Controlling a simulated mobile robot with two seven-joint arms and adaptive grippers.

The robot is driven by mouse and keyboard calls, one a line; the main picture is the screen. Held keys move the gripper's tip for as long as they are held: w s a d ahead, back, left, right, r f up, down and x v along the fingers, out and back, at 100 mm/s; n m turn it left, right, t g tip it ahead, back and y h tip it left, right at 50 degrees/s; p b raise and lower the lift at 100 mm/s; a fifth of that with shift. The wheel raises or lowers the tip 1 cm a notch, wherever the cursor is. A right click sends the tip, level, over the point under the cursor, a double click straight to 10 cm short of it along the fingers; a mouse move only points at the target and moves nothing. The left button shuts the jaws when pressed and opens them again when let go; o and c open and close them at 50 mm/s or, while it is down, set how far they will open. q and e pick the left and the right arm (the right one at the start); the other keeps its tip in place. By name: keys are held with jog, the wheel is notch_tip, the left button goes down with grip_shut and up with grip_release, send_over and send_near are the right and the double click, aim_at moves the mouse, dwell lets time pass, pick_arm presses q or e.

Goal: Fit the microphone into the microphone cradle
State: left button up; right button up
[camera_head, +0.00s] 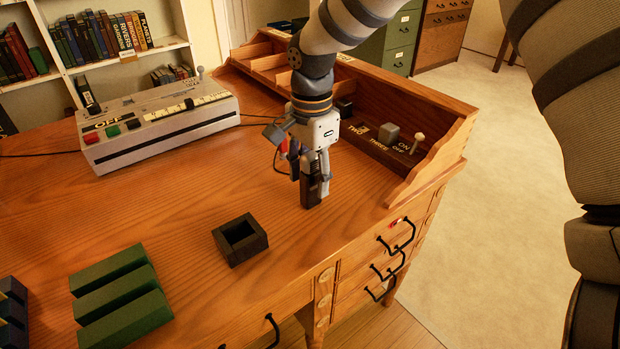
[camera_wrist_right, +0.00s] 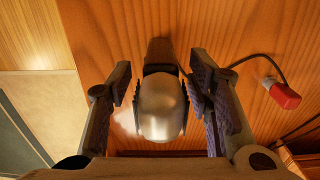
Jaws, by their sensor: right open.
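The microphone (camera_head: 311,188) stands upright on the wooden desk in the head view, dark-bodied and partly hidden by my right gripper. In the right wrist view its rounded silver head (camera_wrist_right: 161,108) lies between the fingers. My right gripper (camera_head: 311,172) is open around it, pointing down, with a finger on each side; the wrist view also shows the spread fingers (camera_wrist_right: 160,95). A black square holder with an open top, seemingly the microphone cradle (camera_head: 255,245), sits empty on the desk, left and nearer than the microphone. My left gripper is not in view.
A grey control box (camera_head: 160,122) stands at the back left. Green blocks (camera_head: 122,300) lie front left. A raised wooden ledge (camera_head: 445,150) with switches borders the desk's right. A red plug (camera_wrist_right: 284,95) on a cable lies near the microphone. Desk between microphone and cradle is clear.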

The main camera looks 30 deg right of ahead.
grip_shut()
